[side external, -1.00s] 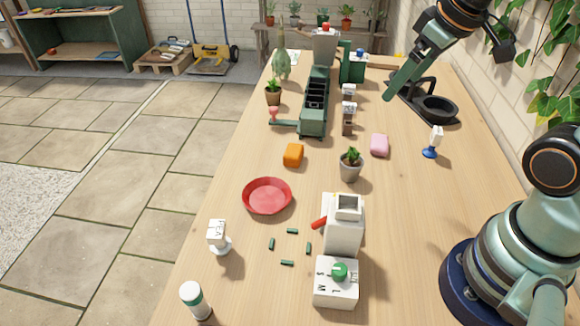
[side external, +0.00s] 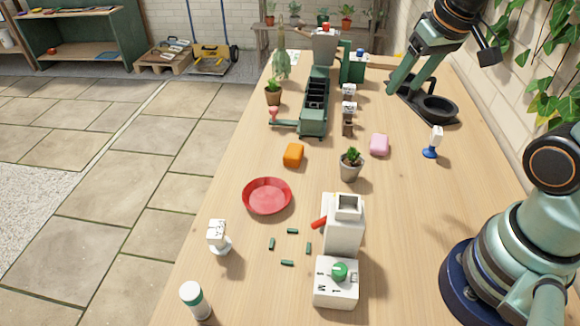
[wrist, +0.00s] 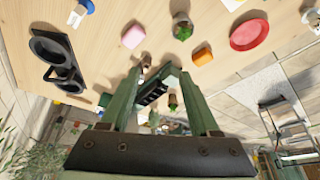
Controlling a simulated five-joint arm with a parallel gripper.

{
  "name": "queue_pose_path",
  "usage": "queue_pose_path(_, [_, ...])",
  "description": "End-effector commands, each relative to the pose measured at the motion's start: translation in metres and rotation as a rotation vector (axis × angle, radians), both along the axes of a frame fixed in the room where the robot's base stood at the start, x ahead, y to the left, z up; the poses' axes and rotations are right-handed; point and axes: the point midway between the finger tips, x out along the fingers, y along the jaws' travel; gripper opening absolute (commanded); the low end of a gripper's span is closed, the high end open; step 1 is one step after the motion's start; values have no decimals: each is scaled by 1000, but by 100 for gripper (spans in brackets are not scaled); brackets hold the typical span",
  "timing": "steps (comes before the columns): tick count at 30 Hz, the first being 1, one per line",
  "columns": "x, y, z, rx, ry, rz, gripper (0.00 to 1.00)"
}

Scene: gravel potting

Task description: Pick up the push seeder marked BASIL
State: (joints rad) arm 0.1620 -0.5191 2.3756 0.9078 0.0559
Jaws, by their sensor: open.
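Which push seeder is marked BASIL cannot be read in either view. One white-topped seeder with a blue base (side external: 433,143) stands alone on the right of the bench; in the wrist view it shows at the upper left (wrist: 81,12). Several small white-topped pieces with dark or brown lower parts (side external: 348,108) stand in a row beside the green tray machine. Another white lettered piece (side external: 218,237) stands at the front left, its lettering unclear. My gripper (side external: 392,91) is at the far right, above the bench by the black holder; in the wrist view (wrist: 163,76) its fingers are apart and empty.
A black ring holder (side external: 436,108) stands below my gripper. A pink block (side external: 379,145), potted succulent (side external: 351,165), orange block (side external: 293,155) and red dish (side external: 267,197) lie mid-bench. The green tray machine (side external: 314,115) stands behind. The bench's right middle is fairly clear.

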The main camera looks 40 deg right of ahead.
Motion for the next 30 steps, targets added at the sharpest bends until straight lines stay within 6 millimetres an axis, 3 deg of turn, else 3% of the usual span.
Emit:
queue_pose_path(1, [4, -19, -7, 14, 40, -71, 62])
queue_pose_path(7, [12, -86, -35, 71, 161, -319, 62])
queue_pose_path(15, [-1, -167, -83, 157, 291, -608, 62])
queue_pose_path(21, [-11, -192, -103, 190, 332, -701, 62])
queue_pose_path(26, [-13, -195, -118, 195, 339, -712, 62])
queue_pose_path(30, [-13, -194, -143, 194, 341, -711, 62])
